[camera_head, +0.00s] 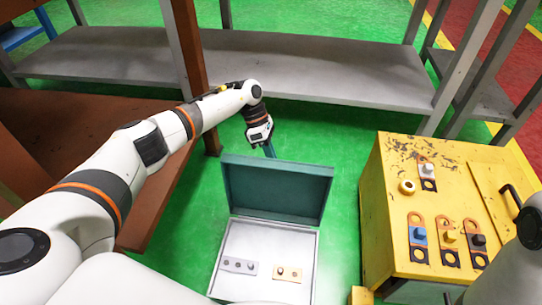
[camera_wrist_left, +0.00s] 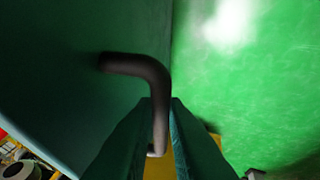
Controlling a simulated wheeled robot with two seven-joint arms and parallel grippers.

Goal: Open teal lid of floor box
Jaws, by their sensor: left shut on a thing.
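The floor box (camera_head: 228,262) stands on the green floor with its teal lid (camera_head: 275,190) raised about upright at the back. Its pale interior is open to view. My left gripper (camera_head: 269,151) is just behind the lid's upper edge. In the left wrist view, the left gripper's teal fingers (camera_wrist_left: 160,130) are shut on the dark bent handle (camera_wrist_left: 140,66) of the lid (camera_wrist_left: 75,60). In the head view the handle is hidden behind the lid. My right gripper is out of view.
A grey plate (camera_head: 238,266) and a cream plate (camera_head: 288,273) lie in the box. A yellow cabinet (camera_head: 385,225) with several small parts on top stands to the right. A brown table (camera_head: 165,190) is to the left, and a grey shelf (camera_head: 320,72) is behind.

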